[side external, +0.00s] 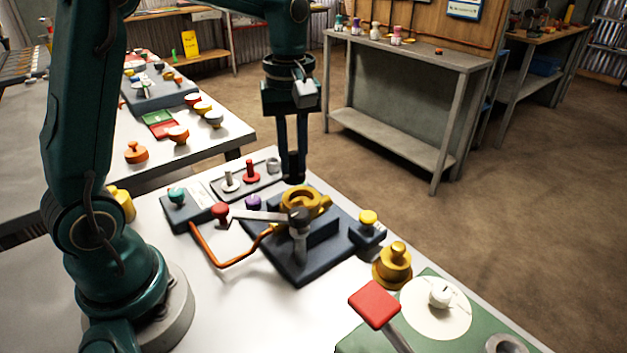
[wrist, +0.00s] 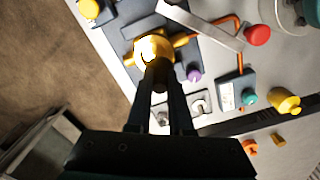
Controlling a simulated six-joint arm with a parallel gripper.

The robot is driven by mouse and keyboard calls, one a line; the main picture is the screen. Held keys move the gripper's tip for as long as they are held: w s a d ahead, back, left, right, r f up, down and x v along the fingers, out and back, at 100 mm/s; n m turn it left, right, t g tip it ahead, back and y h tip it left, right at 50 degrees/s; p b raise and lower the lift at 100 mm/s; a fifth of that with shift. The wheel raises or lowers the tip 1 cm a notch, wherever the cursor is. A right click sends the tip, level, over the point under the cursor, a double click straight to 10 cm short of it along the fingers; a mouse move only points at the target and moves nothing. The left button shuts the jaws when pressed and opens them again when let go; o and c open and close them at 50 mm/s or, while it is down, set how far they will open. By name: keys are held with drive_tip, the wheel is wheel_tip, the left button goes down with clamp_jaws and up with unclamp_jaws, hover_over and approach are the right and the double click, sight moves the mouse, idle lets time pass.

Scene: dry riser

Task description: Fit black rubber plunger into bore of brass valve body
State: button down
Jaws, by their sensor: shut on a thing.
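The brass valve body (side external: 318,203) sits on a dark blue fixture (side external: 318,262), its round opening facing up. In the wrist view the valve body (wrist: 150,46) shows as a bright gold ring. My gripper (side external: 294,176) points down, with its two long dark fingers shut on the black rubber plunger (side external: 294,181). The plunger (wrist: 158,72) also shows between the fingertips in the wrist view, overlapping the near edge of the valve body. In the side view the plunger is just above the valve body's back left rim. I cannot tell whether it touches.
A grey clamp arm (side external: 262,216) on a post crosses in front of the valve body. A copper pipe (side external: 212,262) curves out to the left. A purple knob (side external: 253,202), a red knob (side external: 220,211) and a small-parts tray (side external: 240,189) stand close by. A yellow-knobbed block (side external: 368,231) is right.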

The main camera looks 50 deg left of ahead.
sight(301, 176)
drive_tip(key=shift+w+d+f, duration=0.3)
drive_tip(key=shift+d+f, duration=0.1)
drive_tip(key=shift+d, duration=0.1)
drive_tip(key=shift+f, duration=1.95)
drive_tip(key=shift+f, duration=0.1)
drive_tip(key=c, duration=0.8)
unclamp_jaws()
wheel_tip(301, 176, up, 12)
drive_tip(key=s+d+f+m+t, duration=0.1)
drive_tip(key=s+m+t, duration=0.1)
drive_tip(key=s+m, duration=0.2)
drive_tip(key=s+d+f+m+t, duration=0.1)
drive_tip(key=s+f+m, duration=0.1)
drive_tip(key=s+m, duration=0.2)
drive_tip(key=s+d+f+m+t, duration=0.1)
drive_tip(key=s+d+m+t, duration=0.1)
drive_tip(key=s+m, duration=0.2)
drive_tip(key=shift+s+f+m+t, duration=0.15)
drive_tip(key=shift+s+m+t, duration=0.15)
drive_tip(key=shift+s, duration=0.3)
